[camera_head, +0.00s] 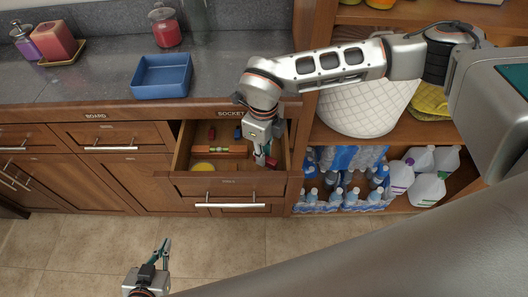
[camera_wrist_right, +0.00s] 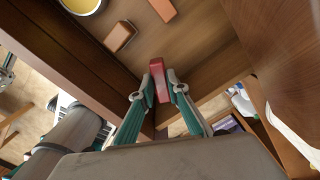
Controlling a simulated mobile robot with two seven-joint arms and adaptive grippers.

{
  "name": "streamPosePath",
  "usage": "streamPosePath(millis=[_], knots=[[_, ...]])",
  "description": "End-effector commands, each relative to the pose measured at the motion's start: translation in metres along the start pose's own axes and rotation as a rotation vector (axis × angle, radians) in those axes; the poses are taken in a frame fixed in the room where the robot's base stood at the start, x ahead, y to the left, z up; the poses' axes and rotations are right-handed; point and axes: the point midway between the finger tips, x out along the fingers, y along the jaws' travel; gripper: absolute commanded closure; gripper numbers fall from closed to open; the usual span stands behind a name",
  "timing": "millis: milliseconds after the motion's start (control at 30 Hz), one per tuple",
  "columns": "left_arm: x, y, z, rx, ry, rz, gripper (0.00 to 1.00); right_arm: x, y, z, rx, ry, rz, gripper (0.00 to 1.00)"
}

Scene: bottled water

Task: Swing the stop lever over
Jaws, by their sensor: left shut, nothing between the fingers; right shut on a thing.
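The drawer (camera_head: 229,184) under the counter is pulled open. My right gripper (camera_head: 262,158) reaches down into its right side. In the right wrist view, my right gripper's green fingers are shut on a red bar (camera_wrist_right: 159,78), which looks like the stop lever, near the drawer's inner corner. In the head view, a bit of red (camera_head: 272,163) shows beside the fingertips; the rest is hidden by my gripper. My left gripper (camera_head: 163,248) is shut and empty, low over the floor, away from the drawer.
A blue tray (camera_head: 161,77) stands on the counter. Bottled water packs (camera_head: 345,180) and jugs fill the lower right shelf.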

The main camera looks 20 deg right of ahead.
Motion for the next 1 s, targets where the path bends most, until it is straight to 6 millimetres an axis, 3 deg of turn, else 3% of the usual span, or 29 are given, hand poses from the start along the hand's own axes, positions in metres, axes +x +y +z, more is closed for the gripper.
streamPosePath(millis=[367,400,467,833,1000], knots=[[0.0,0.0,0.0,0.0,0.0,0.0,1.0,0.0,0.001,0.0,-0.009,0.0,0.0,1.0],[0.0,0.0,0.0,0.0,0.0,0.0,1.0,0.0,0.001,0.0,-0.009,-0.001,0.0,0.8],[0.0,0.0,0.0,0.0,-0.001,0.0,1.0,0.0,0.001,0.0,-0.009,-0.001,0.0,0.68],[0.0,0.0,0.003,0.001,-0.005,0.0,1.0,-0.002,0.0,0.0,-0.007,-0.001,0.0,0.68],[0.0,0.0,0.002,0.001,-0.003,0.0,1.0,-0.021,-0.001,0.001,-0.007,-0.004,-0.002,0.68]])
